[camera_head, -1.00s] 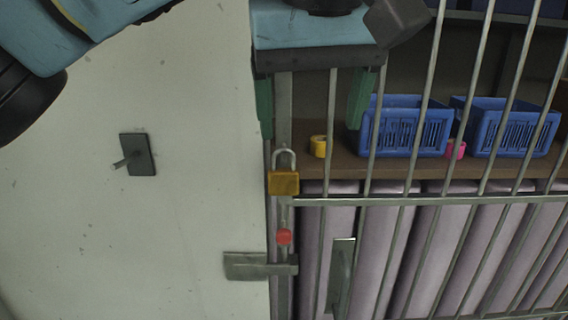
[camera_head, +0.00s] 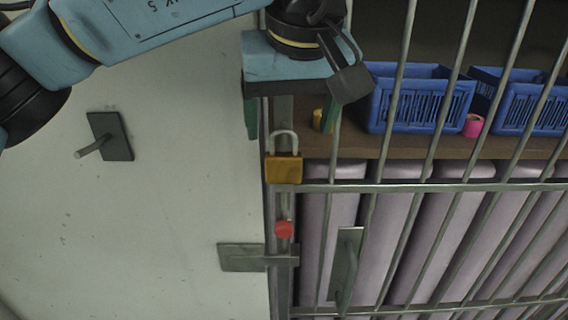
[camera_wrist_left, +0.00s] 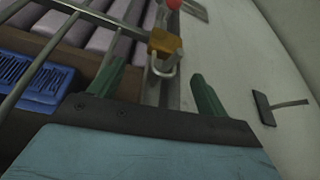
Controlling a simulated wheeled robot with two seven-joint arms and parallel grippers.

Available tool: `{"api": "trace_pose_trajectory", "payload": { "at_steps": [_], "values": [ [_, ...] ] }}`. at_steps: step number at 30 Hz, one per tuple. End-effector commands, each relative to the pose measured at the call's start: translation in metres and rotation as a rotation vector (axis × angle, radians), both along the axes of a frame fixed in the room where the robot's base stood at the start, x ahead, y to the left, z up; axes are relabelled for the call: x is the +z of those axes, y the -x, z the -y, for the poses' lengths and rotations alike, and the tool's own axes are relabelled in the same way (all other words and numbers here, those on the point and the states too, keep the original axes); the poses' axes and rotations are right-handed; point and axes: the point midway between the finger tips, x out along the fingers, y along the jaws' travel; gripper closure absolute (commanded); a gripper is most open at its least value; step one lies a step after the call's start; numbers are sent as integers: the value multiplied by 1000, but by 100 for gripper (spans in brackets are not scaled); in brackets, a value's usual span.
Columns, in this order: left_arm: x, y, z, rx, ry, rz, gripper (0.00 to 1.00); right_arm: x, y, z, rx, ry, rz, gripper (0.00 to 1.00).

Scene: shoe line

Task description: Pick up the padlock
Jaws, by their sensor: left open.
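A brass padlock (camera_head: 283,169) with a grey shackle hangs upright at the edge of the barred gate, above a red knob (camera_head: 284,229). My left gripper (camera_head: 289,118) is open above the padlock, its green fingers to either side of the shackle's line and pointing down. In the left wrist view the padlock (camera_wrist_left: 164,44) lies ahead, between and beyond the two green fingertips (camera_wrist_left: 158,74). The fingers do not visibly touch it. My right gripper is not in view.
Metal gate bars (camera_head: 430,187) stand right of the padlock, with blue baskets (camera_head: 416,100) and a pink roll (camera_head: 473,125) on a shelf behind. A latch plate (camera_head: 242,257) is below. A wall hook (camera_head: 110,137) projects from the pale wall at left.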

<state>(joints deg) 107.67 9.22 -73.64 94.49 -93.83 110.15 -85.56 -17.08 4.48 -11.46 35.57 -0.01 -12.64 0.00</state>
Motion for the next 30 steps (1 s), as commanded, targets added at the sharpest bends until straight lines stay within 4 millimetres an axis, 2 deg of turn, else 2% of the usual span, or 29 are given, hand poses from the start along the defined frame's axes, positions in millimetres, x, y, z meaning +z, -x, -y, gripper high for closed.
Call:
{"api": "trace_pose_trajectory", "payload": {
  "at_steps": [2,7,17,27,30],
  "values": [
    [-12,-3,-4,-1,-1,-4,23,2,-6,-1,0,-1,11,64],
    [-34,-12,-8,0,0,-4,23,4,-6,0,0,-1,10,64],
    [-41,-14,-8,0,-1,-2,23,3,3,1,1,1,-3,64],
    [-41,-14,-8,0,-1,-2,68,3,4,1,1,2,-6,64],
    [-40,-14,-8,1,1,-1,77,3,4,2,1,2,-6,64]
  ]
}}
